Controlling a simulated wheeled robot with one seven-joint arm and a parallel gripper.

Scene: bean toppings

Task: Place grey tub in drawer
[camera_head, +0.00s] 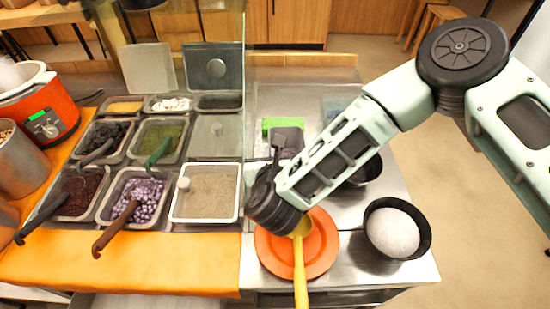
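A dark grey, box-like thing (289,138), perhaps the grey tub, sits on the steel counter behind my arm, in front of a bright green item. My arm covers part of it, so I cannot be sure what it is. My gripper's dark wrist end (272,207) hangs over the counter, just above the left side of an orange plate. The fingers are hidden by the wrist, and I cannot see whether they hold anything. A pale flat surface (150,300) shows below the front counter edge at the bottom; I cannot tell if it is the drawer.
A yellow-handled utensil (300,273) lies across the orange plate (322,262). A black bowl (425,243) with white contents stands to the right. Topping pans with ladles fill the left counter, with a glass screen (245,80) beside them. An orange cooker (42,110) stands far left.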

